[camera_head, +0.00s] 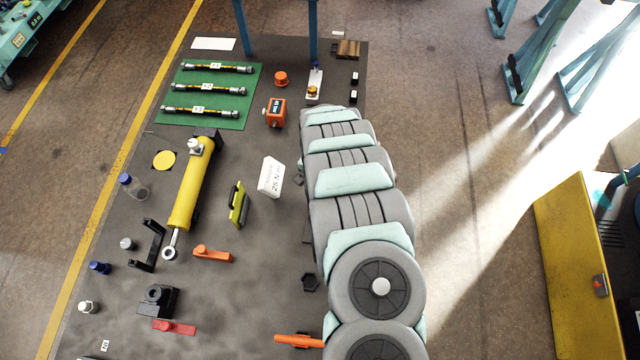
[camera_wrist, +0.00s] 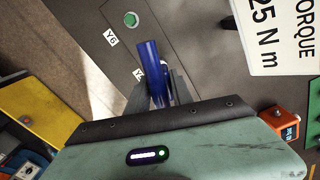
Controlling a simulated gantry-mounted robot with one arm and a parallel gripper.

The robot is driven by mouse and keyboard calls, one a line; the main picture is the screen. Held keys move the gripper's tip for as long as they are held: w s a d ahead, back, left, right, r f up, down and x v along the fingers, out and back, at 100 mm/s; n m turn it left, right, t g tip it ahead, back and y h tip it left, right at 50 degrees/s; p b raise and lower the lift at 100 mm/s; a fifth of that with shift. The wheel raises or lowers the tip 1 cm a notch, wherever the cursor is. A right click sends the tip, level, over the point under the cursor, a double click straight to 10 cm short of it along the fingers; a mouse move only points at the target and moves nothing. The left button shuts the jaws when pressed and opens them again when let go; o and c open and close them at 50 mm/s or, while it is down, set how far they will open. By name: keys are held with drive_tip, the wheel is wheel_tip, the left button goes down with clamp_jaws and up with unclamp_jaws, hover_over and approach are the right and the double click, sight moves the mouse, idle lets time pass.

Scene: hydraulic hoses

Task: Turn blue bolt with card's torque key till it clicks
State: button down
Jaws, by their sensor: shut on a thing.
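My gripper (camera_wrist: 159,92) is shut on a blue cylindrical piece (camera_wrist: 150,62), which sticks out beyond the fingers in the wrist view. I cannot tell whether it is a key handle or a bolt; its far end is hard to make out. My arm hides my gripper in the head view. The white card (camera_head: 270,177) stands on the dark mat; in the wrist view the card (camera_wrist: 285,32) reads "TORQUE" and "25 N m". An orange key-like tool (camera_head: 212,254) and a red one (camera_head: 173,327) lie to the left.
An orange box (camera_head: 275,112) stands left of my arm. A yellow cylinder (camera_head: 190,185) lies left of the card. Several hoses rest on a green mat (camera_head: 238,122). Beside the blue piece are a green round part (camera_wrist: 131,19) and small white labels (camera_wrist: 111,37).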

drive_tip(key=shift+m+b, duration=0.75)
drive_tip(key=shift+m, duration=0.45)
drive_tip(key=shift+r+p, duration=1.6)
drive_tip(key=shift+r, duration=1.45)
